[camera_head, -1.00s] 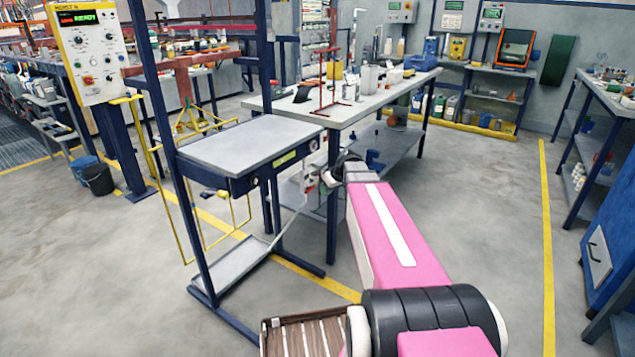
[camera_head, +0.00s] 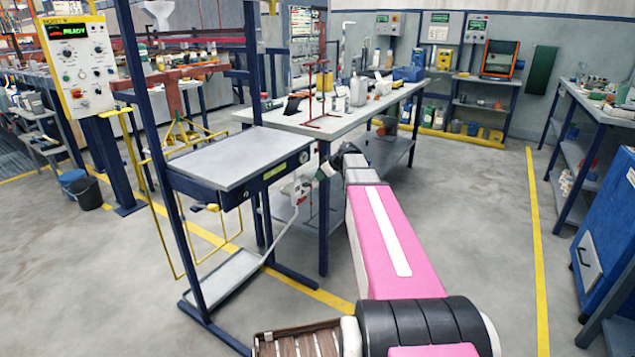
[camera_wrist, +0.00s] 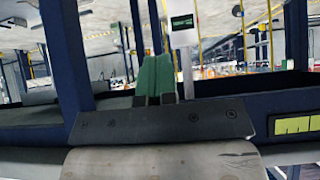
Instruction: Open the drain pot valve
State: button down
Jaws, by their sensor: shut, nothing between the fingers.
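A blue stand carries a grey tray top (camera_head: 235,158) with a yellow label on its front. A small pale fitting with a red mark (camera_head: 297,189) sits below its right corner, and a pale pipe slopes down from it toward a lower tray (camera_head: 228,278). A yellow knob (camera_head: 212,207) shows under the tray top. I cannot tell which part is the drain pot valve. My gripper (camera_head: 324,172) is small beside the stand's right corner, close to the fitting; contact is unclear. In the wrist view, its green fingers (camera_wrist: 153,80) are together and empty, with the blue frame beyond.
A long workbench (camera_head: 335,125) with bottles and a red stand is close behind my arm. A blue cabinet (camera_head: 605,240) is at right. Floor between my arm and the cabinet is clear.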

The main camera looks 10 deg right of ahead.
aim_at(300, 200)
jog(key=w+a+f, duration=0.4)
jog(key=f, duration=0.6)
jog(key=shift+w, duration=0.15)
jog(key=shift+a, duration=0.15)
